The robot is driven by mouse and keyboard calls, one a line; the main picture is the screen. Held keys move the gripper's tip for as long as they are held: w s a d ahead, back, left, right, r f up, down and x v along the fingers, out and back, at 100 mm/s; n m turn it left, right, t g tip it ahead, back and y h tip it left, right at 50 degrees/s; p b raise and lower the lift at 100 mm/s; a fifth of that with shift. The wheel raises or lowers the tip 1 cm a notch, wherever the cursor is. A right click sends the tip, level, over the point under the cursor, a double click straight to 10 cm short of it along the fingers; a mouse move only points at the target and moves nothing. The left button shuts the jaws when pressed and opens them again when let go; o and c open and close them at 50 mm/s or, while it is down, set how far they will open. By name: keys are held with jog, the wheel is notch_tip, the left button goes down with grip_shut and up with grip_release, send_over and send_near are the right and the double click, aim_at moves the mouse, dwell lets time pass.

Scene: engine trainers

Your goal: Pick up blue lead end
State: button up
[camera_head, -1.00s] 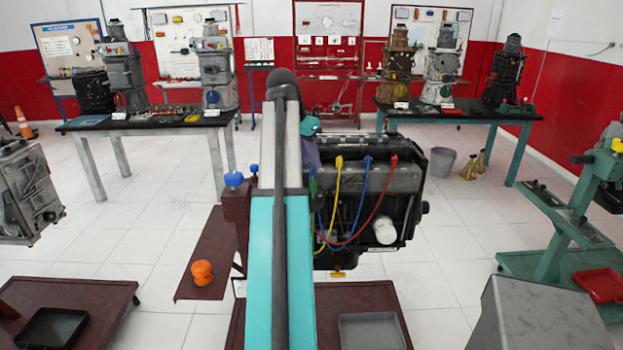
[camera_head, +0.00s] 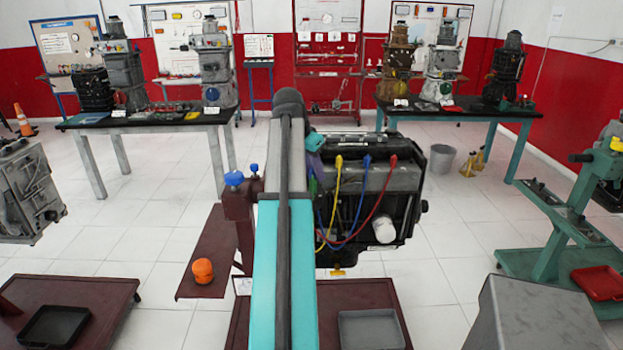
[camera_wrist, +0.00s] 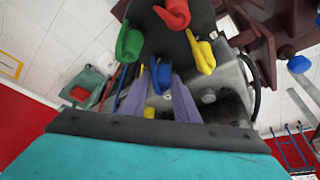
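In the wrist view, the blue lead end (camera_wrist: 161,76) is between the tips of my gripper's two purple fingers (camera_wrist: 160,79). The fingers look apart, with a gap showing between them. Green (camera_wrist: 129,43), yellow (camera_wrist: 201,52) and red (camera_wrist: 174,13) lead ends sit close by on a dark surface. In the head view, my gripper (camera_head: 315,164) is mostly hidden behind my arm, at the left side of the engine. A blue lead boot (camera_head: 367,161) stands on the engine top between yellow and red boots; I cannot tell whether it belongs to the same end.
The black engine (camera_head: 400,180) stands on a dark red stand with a grey tray (camera_head: 370,330). An orange part (camera_head: 203,271) lies on the left plate. A grey box (camera_head: 540,315) is at front right. White floor is free around the stand.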

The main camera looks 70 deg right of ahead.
jog(key=shift+c, duration=0.2)
grip_shut()
jog(key=shift+r+b, duration=0.95)
jog(key=shift+r, duration=4.1)
